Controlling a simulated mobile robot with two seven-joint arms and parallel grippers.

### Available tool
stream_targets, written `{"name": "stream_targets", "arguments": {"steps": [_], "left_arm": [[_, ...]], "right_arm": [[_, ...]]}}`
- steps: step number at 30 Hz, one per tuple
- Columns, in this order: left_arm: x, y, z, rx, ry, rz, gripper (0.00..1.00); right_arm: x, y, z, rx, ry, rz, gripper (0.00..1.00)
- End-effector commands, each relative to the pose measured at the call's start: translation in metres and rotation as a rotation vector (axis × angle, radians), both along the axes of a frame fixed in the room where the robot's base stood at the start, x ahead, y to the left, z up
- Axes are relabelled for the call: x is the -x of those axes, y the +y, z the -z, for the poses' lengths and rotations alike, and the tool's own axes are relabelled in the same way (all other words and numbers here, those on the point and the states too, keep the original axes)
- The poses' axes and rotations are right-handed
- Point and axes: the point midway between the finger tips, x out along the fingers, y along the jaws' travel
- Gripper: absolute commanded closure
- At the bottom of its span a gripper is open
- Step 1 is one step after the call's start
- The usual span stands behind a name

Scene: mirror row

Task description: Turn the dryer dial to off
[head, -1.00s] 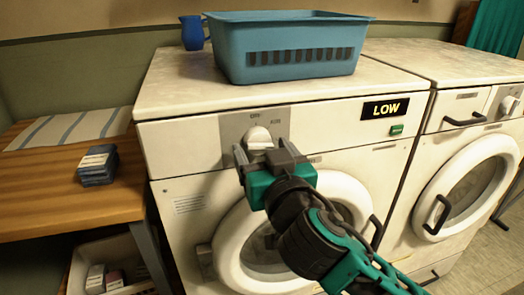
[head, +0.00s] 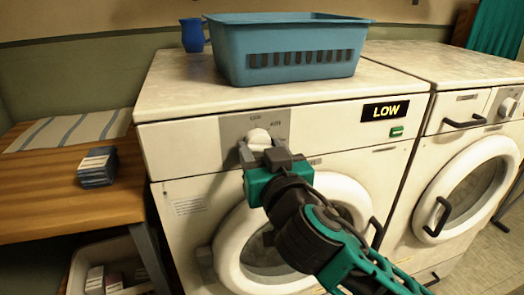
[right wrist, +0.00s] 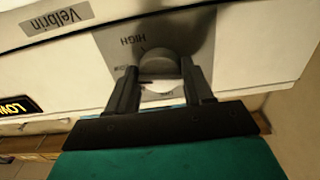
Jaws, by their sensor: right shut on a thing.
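The dryer dial (head: 259,138) is a round white knob on a grey panel at the front left of the near white dryer (head: 160,150). It also shows in the right wrist view (right wrist: 159,66), upside down, with the word HIGH beside it. My right gripper (head: 264,152) is shut on the dial, one finger on each side. Its fingers (right wrist: 158,88) hide part of the knob. The display (head: 385,111) on the dryer reads LOW, with a small green button (head: 396,131) below it. My left gripper is not in view.
A blue basket (head: 290,50) and a blue mug (head: 193,34) stand on top of the dryer. A second machine (head: 470,150) is at the right. A wooden table (head: 45,195) with a stack of cards or boxes (head: 97,167) is at the left.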

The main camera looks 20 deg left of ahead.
Motion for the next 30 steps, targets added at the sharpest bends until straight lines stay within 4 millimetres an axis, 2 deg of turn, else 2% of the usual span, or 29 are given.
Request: {"name": "stream_targets", "arguments": {"steps": [8, 14, 30], "left_arm": [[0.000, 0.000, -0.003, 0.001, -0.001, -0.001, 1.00], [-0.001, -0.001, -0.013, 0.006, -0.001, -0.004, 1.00], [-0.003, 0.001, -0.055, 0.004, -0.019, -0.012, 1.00]], "right_arm": [[0.000, 0.000, 0.000, 0.019, -0.011, 0.000, 0.79], [0.000, -0.001, -0.001, 0.088, -0.057, 0.001, 0.79], [-0.001, -0.002, -0.004, 0.485, -0.323, 0.001, 0.79]]}}
